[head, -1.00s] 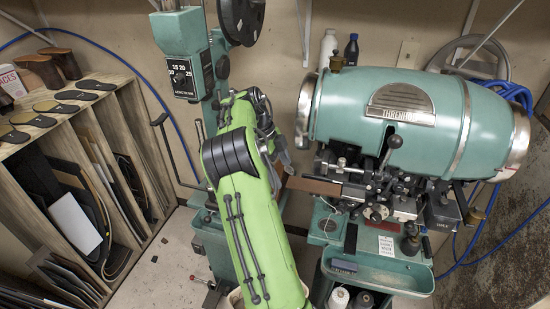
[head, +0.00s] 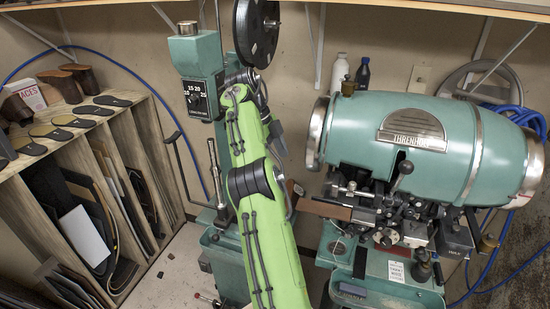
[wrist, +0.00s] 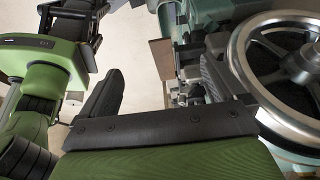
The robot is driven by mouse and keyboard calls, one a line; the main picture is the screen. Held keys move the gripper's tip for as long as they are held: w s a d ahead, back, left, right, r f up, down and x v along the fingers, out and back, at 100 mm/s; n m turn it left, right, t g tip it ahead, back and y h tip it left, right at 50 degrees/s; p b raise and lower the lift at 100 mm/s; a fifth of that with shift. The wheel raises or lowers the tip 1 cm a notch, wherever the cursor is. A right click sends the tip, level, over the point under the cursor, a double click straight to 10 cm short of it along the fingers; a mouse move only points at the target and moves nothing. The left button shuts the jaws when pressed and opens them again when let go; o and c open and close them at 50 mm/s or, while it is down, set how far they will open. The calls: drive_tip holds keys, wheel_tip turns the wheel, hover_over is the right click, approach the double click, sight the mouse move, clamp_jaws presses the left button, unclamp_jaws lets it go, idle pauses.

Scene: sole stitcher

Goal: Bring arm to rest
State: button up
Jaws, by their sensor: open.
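My green arm rises through the middle of the head view, in front of the left teal machine (head: 194,60). My gripper is not clearly visible there, as its end is lost behind the arm near the black reel (head: 257,30). In the wrist view my gripper (wrist: 160,82) shows two dark fingers spread wide apart with nothing between them. A large metal-rimmed wheel (wrist: 242,60) is close by on the right of the wrist view, beside the right finger. Part of my own green arm shows at the left of that view.
The teal barrel-shaped stitcher (head: 450,150) stands to the right, with a brown piece (head: 325,208) jutting left from its front. A wooden shelf rack (head: 120,130) holding soles stands at left. Blue hoses (head: 525,115) hang at right.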

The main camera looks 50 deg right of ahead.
idle(0.3)
drive_tip(key=s+a+r+n+t+b, duration=0.1)
drive_tip(key=s+a+n+t+b, duration=0.2)
drive_tip(key=a+n, duration=0.65)
drive_tip(key=s+a+r+n+t+b, duration=0.1)
drive_tip(key=s+a+n+t+b, duration=0.25)
drive_tip(key=a+n, duration=0.55)
drive_tip(key=s+a+f+n+t+y+b, duration=0.1)
drive_tip(key=s+a+f+n+t+b, duration=0.1)
drive_tip(key=s+a+f+n, duration=1)
drive_tip(key=shift+s+a+n+t+y, duration=0.4)
drive_tip(key=shift+a+t, duration=0.25)
drive_tip(key=shift+a, duration=0.35)
